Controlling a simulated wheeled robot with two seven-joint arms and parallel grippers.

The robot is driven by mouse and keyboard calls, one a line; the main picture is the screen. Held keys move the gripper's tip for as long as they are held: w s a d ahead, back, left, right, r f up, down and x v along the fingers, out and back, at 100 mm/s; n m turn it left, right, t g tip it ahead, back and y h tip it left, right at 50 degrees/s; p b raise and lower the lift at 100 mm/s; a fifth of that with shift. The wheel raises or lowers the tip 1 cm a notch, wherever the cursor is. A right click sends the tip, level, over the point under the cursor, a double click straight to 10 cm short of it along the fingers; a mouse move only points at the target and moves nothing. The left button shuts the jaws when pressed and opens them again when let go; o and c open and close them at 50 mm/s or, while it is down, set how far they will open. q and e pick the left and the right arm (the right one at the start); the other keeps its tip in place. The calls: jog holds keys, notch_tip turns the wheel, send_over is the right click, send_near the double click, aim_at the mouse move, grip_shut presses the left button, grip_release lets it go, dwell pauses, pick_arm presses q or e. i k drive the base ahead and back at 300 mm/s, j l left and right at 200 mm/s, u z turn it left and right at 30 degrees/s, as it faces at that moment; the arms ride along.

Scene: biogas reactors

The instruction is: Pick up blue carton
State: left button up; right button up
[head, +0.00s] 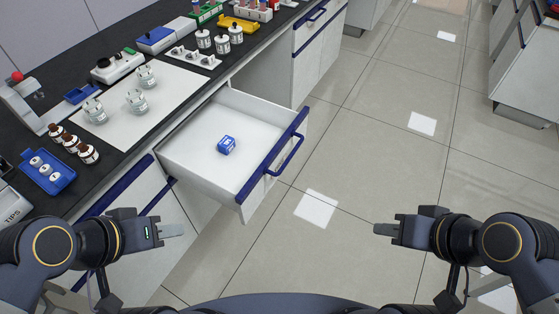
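A small blue carton (226,145) with white markings lies inside an open drawer (190,166), near the middle of its white floor. My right gripper (377,229) is over the floor to the right of the drawer, far from the carton. Both grippers hold nothing that I can see. The finger gap of each is seen edge-on, so I cannot tell how far it is open.
The dark bench top (128,123) above the drawer bears a white board with glass vessels, brown bottles (72,143), a blue tray (47,174) and several racks. The drawer handle (290,152) juts out to the right. The tiled floor (350,150) right of the drawer is clear.

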aim_at(227, 144)
jog(key=i+l, duration=0.1)
jog(key=i+l+u, duration=0.2)
jog(key=l+u, duration=0.25)
jog(key=i+l+u, duration=0.15)
jog(key=l+u, duration=0.15)
jog(key=u, duration=0.2)
jog(key=i+j+u, duration=0.15)
jog(key=u, duration=0.3)
jog(key=i+u, duration=0.3)
jog(key=u, duration=0.15)
